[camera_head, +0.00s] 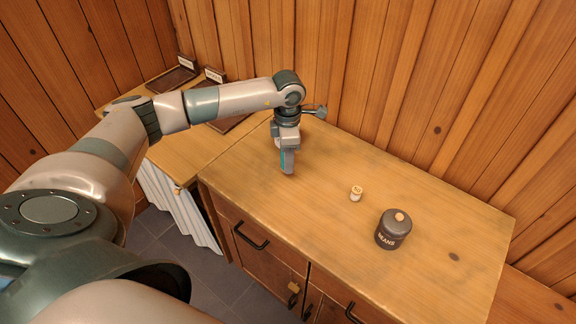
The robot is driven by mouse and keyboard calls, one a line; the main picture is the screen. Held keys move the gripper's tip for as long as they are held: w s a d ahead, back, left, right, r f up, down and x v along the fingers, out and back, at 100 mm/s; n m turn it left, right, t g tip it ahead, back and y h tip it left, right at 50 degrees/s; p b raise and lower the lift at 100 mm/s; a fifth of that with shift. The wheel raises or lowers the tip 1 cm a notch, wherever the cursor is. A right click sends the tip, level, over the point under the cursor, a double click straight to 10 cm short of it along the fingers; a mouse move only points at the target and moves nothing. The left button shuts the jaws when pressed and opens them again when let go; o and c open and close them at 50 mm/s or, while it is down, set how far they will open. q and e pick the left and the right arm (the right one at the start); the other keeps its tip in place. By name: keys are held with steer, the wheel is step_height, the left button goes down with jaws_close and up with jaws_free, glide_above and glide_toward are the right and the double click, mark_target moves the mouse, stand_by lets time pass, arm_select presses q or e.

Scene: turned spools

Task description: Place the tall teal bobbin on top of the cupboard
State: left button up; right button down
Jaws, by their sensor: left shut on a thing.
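The cupboard (320,206) has a pale wooden top, with drawers and doors with dark handles on its front. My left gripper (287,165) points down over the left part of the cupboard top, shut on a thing. A narrow teal strip, which looks like the tall teal bobbin (283,160), shows at the fingers; the fingers hide most of it. I cannot tell whether its lower end touches the wood. My right gripper is not in view.
A small cream spool (356,194) and a dark lidded jar marked BEANS (392,230) stand on the cupboard top to the right. A lower table (180,155) with dark trays (172,80) adjoins on the left. A plank wall stands behind. Wood between gripper and spool is clear.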

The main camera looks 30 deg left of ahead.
arm_select(q)
steer(key=shift+f+p, duration=0.5)
steer(key=shift+f, duration=0.1)
step_height(320, 180, down, 2)
steer(key=shift+p, duration=0.5)
steer(key=shift+f, duration=0.4)
steer(key=shift+f, duration=0.2)
steer(key=o, duration=1.1)
steer(key=shift+r, duration=0.1)
steer(key=shift+c, duration=0.2)
